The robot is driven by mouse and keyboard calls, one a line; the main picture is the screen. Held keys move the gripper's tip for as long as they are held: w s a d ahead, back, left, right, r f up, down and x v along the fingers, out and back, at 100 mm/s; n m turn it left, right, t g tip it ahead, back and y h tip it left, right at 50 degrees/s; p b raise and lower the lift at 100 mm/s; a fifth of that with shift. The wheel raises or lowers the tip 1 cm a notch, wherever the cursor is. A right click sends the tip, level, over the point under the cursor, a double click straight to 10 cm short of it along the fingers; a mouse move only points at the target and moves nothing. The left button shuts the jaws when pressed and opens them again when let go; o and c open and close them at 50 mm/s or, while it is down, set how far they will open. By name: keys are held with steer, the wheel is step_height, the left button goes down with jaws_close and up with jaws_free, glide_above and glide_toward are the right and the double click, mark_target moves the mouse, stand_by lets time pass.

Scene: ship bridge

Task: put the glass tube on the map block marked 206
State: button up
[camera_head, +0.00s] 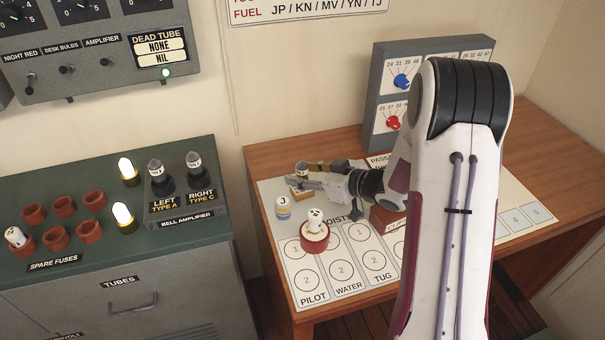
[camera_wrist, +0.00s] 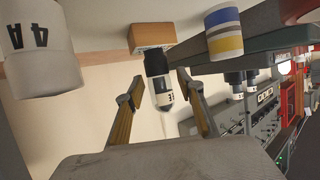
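A glass tube (camera_wrist: 160,80) with a black base and a white label stands on a small orange wooden block in the wrist view, which is upside down. The block (camera_wrist: 152,37) shows no readable number. My gripper's fingers (camera_wrist: 158,107) are on either side of the tube, with gaps between them and it, so it looks open. In the head view my gripper (camera_head: 308,180) is over the desk's chart, by the wooden block (camera_head: 299,192); the tube there is mostly hidden by my gripper. I cannot see the mark 206.
A striped cylinder marked J (camera_head: 283,208) and a white piece on a red disc (camera_head: 314,238) stand close to my gripper. A bell amplifier (camera_head: 184,203) with two tubes, glowing lamps (camera_head: 123,215) and fuse cups (camera_head: 62,207) are on the left cabinet. A grey dial panel (camera_head: 392,85) stands behind.

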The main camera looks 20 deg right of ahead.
steer(key=v, duration=1.2)
steer(key=shift+r, duration=0.1)
stand_by(0.6)
step_height(320, 180, up, 5)
steer(key=w+d+m+h, duration=0.1)
steer(key=w+d+h, duration=0.15)
steer(key=h, duration=0.25)
steer(key=s+d+r+m+g+h, duration=0.1)
steer(key=s+r+m+h, duration=0.3)
steer(key=s+r+h, duration=0.35)
steer(key=s+a+g+y, duration=0.1)
steer(key=s+a, duration=0.3)
steer(key=s, duration=0.3)
steer(key=s+a+m+g+y, duration=0.1)
steer(key=s+a+g+y, duration=0.1)
steer(key=s+a, duration=0.3)
steer(key=s+a+g+y, duration=0.1)
steer(key=s+a, duration=0.3)
steer(key=s, duration=0.7)
steer(key=shift+a+f+m+g+y, duration=0.3)
steer(key=shift+a+m+y, duration=0.1)
steer(key=shift+y, duration=0.15)
